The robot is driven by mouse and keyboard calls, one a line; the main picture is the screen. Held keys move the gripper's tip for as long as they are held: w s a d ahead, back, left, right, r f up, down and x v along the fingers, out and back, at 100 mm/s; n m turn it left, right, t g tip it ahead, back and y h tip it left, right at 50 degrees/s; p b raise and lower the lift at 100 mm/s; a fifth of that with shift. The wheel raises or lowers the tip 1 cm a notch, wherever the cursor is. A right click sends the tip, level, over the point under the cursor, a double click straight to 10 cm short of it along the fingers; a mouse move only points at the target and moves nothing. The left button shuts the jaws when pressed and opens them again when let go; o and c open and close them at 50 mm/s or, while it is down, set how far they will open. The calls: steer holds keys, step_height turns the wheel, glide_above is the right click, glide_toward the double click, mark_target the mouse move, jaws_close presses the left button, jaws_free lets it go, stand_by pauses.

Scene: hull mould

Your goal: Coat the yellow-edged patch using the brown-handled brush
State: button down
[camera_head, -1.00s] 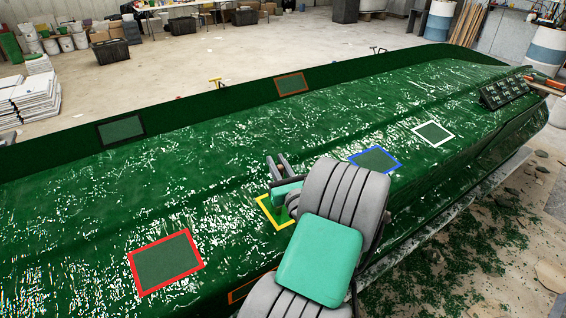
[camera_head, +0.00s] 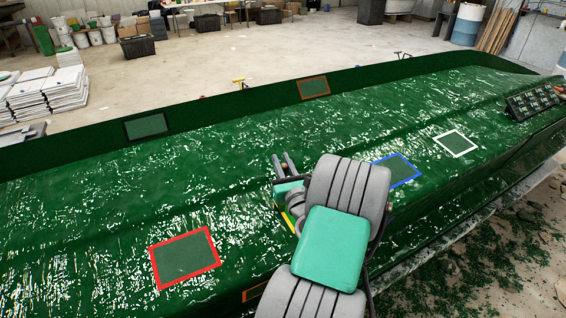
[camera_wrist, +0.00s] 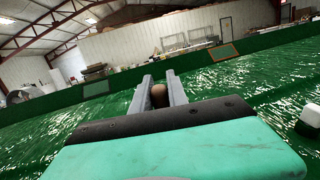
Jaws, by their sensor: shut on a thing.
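My gripper (camera_head: 284,165) is over the green hull, near the yellow-edged patch (camera_head: 287,221). Most of that patch is hidden behind my arm; only a bit of its yellow edge shows. In the wrist view my gripper (camera_wrist: 163,90) is shut on the brown-handled brush (camera_wrist: 159,96). The rounded brown end of the handle shows between the two grey fingers. The bristles are hidden, so I cannot tell whether they touch the hull.
Other patches on the hull are red-edged (camera_head: 185,258), blue-edged (camera_head: 396,170) and white-edged (camera_head: 456,143). A black rack (camera_head: 531,103) stands at the right. An orange-edged patch (camera_head: 313,88) and a dark-edged patch (camera_head: 146,126) are on the raised far flange.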

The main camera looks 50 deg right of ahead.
steer(key=shift+d, duration=0.1)
steer(key=s+d, duration=0.2)
steer(key=d, duration=0.5)
steer(key=s+d, duration=0.3)
steer(key=d, duration=0.5)
steer(key=shift+d+p, duration=0.25)
steer(key=shift+p, duration=0.2)
stand_by(0.4)
